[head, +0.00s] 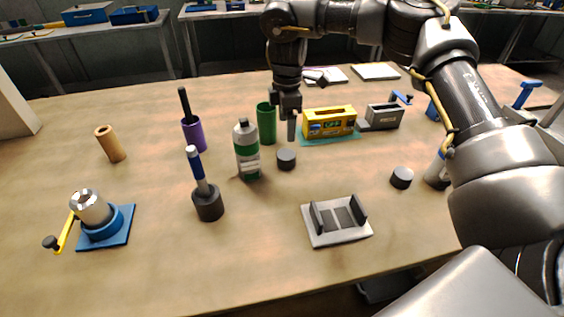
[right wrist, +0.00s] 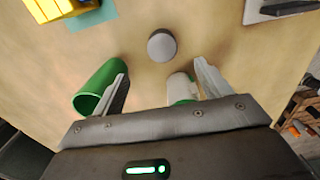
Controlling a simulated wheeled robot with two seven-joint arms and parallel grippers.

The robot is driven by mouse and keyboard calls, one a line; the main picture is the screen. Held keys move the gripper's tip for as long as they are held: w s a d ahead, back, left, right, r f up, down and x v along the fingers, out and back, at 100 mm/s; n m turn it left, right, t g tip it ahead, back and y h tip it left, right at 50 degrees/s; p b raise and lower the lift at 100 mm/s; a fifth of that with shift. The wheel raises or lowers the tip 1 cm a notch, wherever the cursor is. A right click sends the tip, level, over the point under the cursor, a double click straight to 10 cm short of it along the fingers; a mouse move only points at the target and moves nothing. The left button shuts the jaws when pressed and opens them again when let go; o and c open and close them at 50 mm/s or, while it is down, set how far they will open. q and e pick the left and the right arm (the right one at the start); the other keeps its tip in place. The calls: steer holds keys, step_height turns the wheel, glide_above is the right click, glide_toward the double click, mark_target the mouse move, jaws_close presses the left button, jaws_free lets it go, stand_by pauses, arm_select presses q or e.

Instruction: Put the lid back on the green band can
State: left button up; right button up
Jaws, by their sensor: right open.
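A second similar dark lid (head: 402,177) lies farther right. My left gripper is out of view.
A green tube (head: 266,123) stands close behind the can, near my right gripper. A yellow box (head: 329,121) is right of it. A dark holder (head: 208,203) with a blue-handled tool and a grey cradle (head: 337,222) stand nearer. Another can (head: 437,170) is partly hidden by my right arm.

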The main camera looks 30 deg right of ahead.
glide_above(284, 154)
step_height(284, 154, down, 5)
steer(key=shift+d+r, duration=0.1)
steer(key=shift+d, duration=0.05)
steer(key=shift+f, duration=0.3)
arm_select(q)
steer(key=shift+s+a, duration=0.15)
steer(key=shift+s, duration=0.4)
